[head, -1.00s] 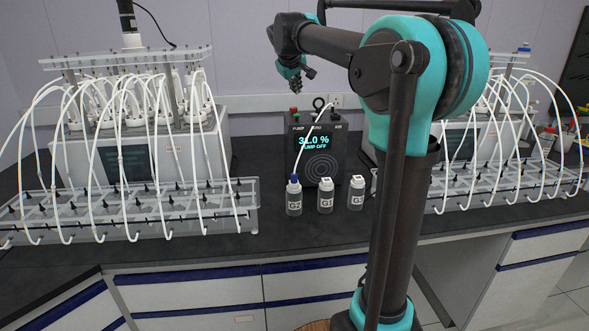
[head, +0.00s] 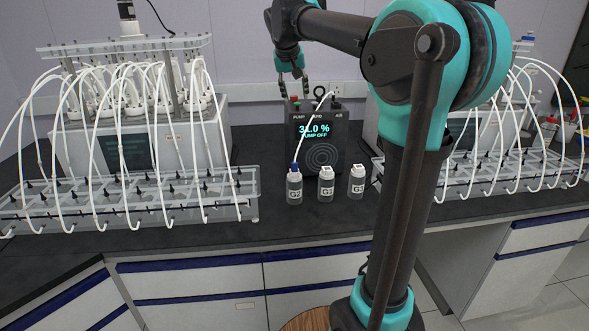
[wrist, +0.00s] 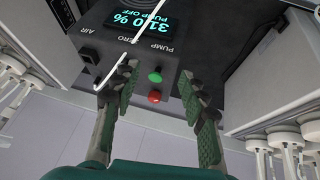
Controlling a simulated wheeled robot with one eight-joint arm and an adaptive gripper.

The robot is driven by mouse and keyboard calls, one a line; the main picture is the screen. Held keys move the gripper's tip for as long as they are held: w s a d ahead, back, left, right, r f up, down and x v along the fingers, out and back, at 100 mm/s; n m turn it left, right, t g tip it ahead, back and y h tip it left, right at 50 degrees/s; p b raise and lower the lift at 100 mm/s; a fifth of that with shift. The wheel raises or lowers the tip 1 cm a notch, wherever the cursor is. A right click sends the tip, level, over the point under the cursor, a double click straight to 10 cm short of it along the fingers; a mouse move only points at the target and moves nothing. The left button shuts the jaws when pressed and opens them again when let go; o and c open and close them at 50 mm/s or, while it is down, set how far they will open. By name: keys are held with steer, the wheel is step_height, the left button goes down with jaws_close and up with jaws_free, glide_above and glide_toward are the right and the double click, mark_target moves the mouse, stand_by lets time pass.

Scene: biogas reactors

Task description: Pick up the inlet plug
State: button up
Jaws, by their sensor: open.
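The black pump box (head: 317,140) stands on the bench, its screen reading 31.0 % and PUMP OFF. It also shows in the wrist view (wrist: 178,52). A green knob (wrist: 155,77) and a red knob (wrist: 154,97) sit by its PUMP label. A thin white tube (head: 306,132) runs from the box's top to the blue-tipped bottle (head: 294,187). I cannot tell which part is the inlet plug. My gripper (head: 293,92) is open and points down over the box's top left. In the wrist view my gripper (wrist: 157,76) shows its fingers either side of the green knob, apart from it.
Two white-capped bottles, one in the middle (head: 326,188) and one at right (head: 357,186), stand before the box. Racks with many white tubes flank it, at left (head: 130,205) and right (head: 480,177). The dark bench front (head: 230,235) is clear.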

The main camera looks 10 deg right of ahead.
steer(key=s+a+f+m+g+y, duration=0.1)
steer(key=s+a+m+g, duration=0.1)
steer(key=s+m, duration=0.3)
steer(key=s+a+f+m+g, duration=0.1)
steer(key=s+f+m+g, duration=0.15)
steer(key=s, duration=0.45)
glide_above(294, 163)
steer(key=shift+m, duration=0.25)
steer(key=f, duration=1.1)
steer(key=shift+s+a+f, duration=0.15)
steer(key=shift+s+f, duration=0.05)
steer(key=shift+s, duration=0.2)
steer(key=shift+w+d+f, duration=0.1)
steer(key=shift+w+f, duration=0.1)
steer(key=shift+f, duration=1.1)
steer(key=shift+w+d+f, duration=0.1)
steer(key=shift+w+f, duration=0.1)
steer(key=shift+f, duration=1.1)
steer(key=shift+c, duration=0.2)
jaws_close()
